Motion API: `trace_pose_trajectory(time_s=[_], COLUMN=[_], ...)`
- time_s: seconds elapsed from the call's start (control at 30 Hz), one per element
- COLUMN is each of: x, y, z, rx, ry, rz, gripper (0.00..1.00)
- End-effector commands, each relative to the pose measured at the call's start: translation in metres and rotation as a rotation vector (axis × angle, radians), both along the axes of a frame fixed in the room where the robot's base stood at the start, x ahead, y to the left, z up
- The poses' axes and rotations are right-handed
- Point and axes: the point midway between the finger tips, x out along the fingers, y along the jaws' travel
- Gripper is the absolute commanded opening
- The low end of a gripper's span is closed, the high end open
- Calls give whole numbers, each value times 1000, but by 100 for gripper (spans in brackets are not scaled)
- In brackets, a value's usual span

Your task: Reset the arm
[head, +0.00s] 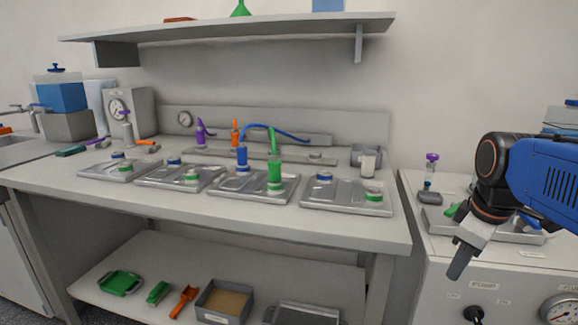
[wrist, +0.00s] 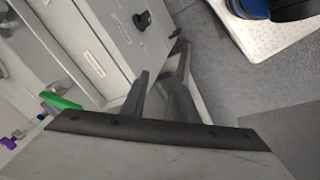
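My gripper (head: 462,264) hangs at the right of the head view, at the end of my blue and black arm. It points down and to the left, in front of the right-hand cabinet (head: 440,290). In the wrist view, the two dark fingers of my gripper (wrist: 164,62) stand apart with a gap between them. Nothing shows between them. The cabinet front (wrist: 100,40) with its labels and black knob lies to their left, and grey floor (wrist: 225,85) to their right. My arm hides part of the cabinet top.
A metal tray (head: 515,232) and a purple-capped vial (head: 431,170) are on the cabinet top. The bench (head: 300,226) to the left holds several metal plates with blue and green fittings. A shelf (head: 250,30) is above. A lower shelf holds a grey bin (head: 222,302).

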Motion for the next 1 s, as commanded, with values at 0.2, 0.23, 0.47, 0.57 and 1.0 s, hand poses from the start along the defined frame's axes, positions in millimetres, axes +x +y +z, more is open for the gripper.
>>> trace_pose_trajectory(time_s=[0.2, 0.23, 0.47, 0.57, 1.0], x=[-39, -45, -74, -80, -83], y=[43, 48, 71, 76, 77], z=[-41, -47, -84, -92, -96], rx=[103, 119, 233, 260, 275], ry=[-89, -100, -159, -170, -174], rz=[-263, -300, -519, -568, -596], gripper=[27, 27, 27, 27, 0])
